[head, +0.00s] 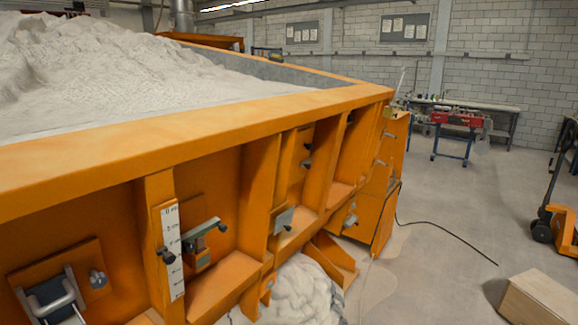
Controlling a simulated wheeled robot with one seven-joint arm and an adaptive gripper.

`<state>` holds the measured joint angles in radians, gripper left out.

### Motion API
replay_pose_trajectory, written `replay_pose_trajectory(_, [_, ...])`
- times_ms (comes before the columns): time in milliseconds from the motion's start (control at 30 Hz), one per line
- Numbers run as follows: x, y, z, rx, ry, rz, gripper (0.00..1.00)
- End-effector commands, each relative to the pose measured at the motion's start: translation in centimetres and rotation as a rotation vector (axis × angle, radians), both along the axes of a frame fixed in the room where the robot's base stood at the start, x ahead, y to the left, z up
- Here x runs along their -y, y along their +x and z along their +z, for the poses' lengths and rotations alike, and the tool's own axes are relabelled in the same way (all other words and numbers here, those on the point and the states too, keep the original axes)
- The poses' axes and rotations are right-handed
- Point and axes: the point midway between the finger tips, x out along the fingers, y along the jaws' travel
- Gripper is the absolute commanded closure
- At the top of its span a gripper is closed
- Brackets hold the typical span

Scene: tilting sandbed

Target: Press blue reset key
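I see no blue reset key in the head view. The near side of the orange sandbed (200,120) fills the left and middle. Its side carries a white measuring scale (171,250), a grey clamp-like fitting (203,235) and, at the lower left, a dark fitting with a metal handle (50,300). A small round metal knob (98,278) sits beside that handle. My gripper is not in view.
Pale sand (110,75) is heaped in the bed, and more lies below it (300,290). A black cable (440,228) crosses the floor at right. A wooden box (540,300) and an orange pallet truck (560,220) stand at right. The floor between is mostly open.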

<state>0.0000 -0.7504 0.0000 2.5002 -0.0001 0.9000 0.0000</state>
Motion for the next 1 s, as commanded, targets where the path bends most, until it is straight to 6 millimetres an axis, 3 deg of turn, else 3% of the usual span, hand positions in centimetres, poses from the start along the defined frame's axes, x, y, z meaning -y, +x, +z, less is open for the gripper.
replay_pose_trajectory(333, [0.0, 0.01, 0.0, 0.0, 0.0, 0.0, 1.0])
replay_pose_trajectory(1000, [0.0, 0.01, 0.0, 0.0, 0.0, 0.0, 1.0])
